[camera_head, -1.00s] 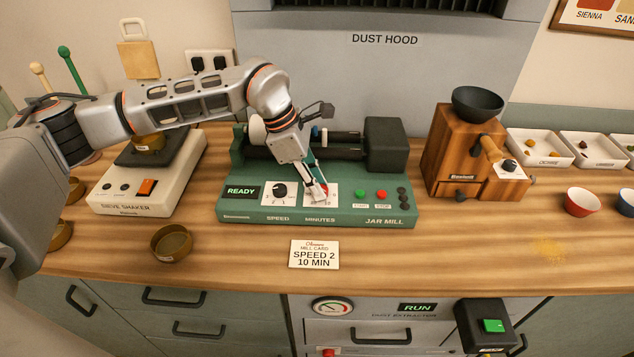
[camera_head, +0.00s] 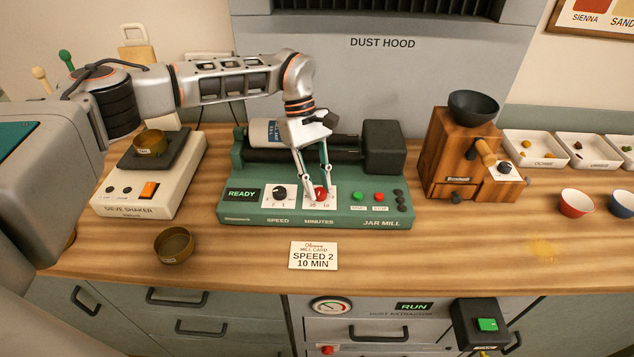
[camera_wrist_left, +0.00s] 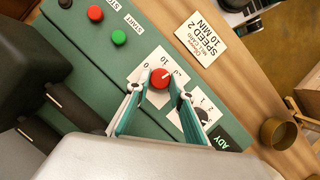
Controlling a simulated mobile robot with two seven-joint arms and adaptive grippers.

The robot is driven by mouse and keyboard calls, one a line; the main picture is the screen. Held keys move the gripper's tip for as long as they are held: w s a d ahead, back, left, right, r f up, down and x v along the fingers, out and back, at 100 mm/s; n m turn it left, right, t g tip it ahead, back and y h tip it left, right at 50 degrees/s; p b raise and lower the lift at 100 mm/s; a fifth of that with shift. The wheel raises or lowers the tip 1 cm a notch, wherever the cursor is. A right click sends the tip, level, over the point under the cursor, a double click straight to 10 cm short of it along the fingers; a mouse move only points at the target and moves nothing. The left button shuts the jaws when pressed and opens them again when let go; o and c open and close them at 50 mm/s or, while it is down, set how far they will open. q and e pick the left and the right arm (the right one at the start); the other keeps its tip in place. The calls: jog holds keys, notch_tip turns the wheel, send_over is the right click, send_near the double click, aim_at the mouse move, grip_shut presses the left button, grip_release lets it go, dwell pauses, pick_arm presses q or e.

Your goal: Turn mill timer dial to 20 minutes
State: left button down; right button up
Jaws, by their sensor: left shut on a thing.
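The red minutes dial (camera_head: 319,194) sits on a white plate marked MINUTES on the green jar mill (camera_head: 345,217). My left gripper (camera_head: 318,196) reaches down to it from above and is shut on the dial, one finger on each side. In the left wrist view the red dial (camera_wrist_left: 160,79) shows between the fingertips, with a pale pointer line slanting to the upper right. Printed numbers stand around it, partly hidden by the fingers, so I cannot tell the exact setting. The mill display (camera_head: 242,194) reads READY. My right gripper is in no view.
The black speed dial (camera_head: 280,192) is just left of the minutes dial. Green START (camera_head: 358,196) and red STOP (camera_head: 381,196) buttons are to the right. A card (camera_head: 313,256) reading SPEED 2, 10 MIN lies in front. Bare counter surrounds the card.

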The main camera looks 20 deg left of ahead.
pick_arm(q)
jog(key=shift+w+d+m+g+y, duration=0.1)
jog(key=shift+m+g+y, duration=0.35)
jog(key=shift+m, duration=1.25)
jog(key=shift+y, duration=0.25)
jog(key=c, duration=1.8)
grip_release()
jog(key=shift+o, duration=0.2)
jog(key=v, duration=1.2)
